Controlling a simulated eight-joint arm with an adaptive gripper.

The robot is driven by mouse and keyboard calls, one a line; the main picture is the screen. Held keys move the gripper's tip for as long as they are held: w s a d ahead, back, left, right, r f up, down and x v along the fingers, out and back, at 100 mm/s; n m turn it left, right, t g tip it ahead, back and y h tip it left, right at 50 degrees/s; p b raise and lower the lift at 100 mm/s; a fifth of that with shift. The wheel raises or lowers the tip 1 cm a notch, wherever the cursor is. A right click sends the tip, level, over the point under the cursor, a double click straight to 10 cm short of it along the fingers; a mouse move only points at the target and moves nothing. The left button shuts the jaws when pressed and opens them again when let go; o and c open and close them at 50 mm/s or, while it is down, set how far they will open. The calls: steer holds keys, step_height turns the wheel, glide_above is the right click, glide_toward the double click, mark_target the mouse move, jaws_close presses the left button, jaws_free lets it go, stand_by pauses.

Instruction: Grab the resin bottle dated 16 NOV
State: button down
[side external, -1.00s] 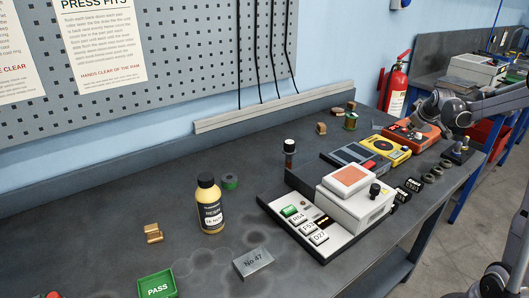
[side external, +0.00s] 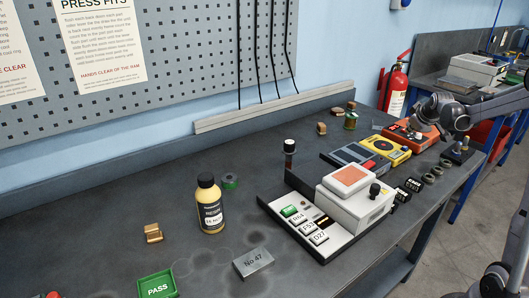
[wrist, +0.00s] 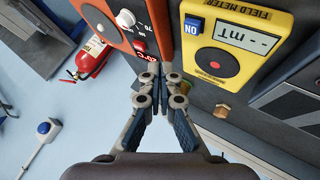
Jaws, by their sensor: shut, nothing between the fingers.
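The resin bottle (side external: 211,206) stands upright on the dark bench, left of centre in the side external view. It has a yellowish body, a black cap and a dark label with a pale date strip, which seems to read 16 NOV but is small and blurred. The bottle is not in the wrist view. My gripper (wrist: 150,68) is shut and empty in the wrist view, with its fingertips together by the orange instrument. In the side external view my arm is at the far right, well away from the bottle, and the fingertips are hard to make out.
Nearer my arm are a yellow field meter (wrist: 238,45) and an orange instrument (wrist: 125,22).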

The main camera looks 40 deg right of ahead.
steer(key=shift+c, duration=1.7)
jaws_free()
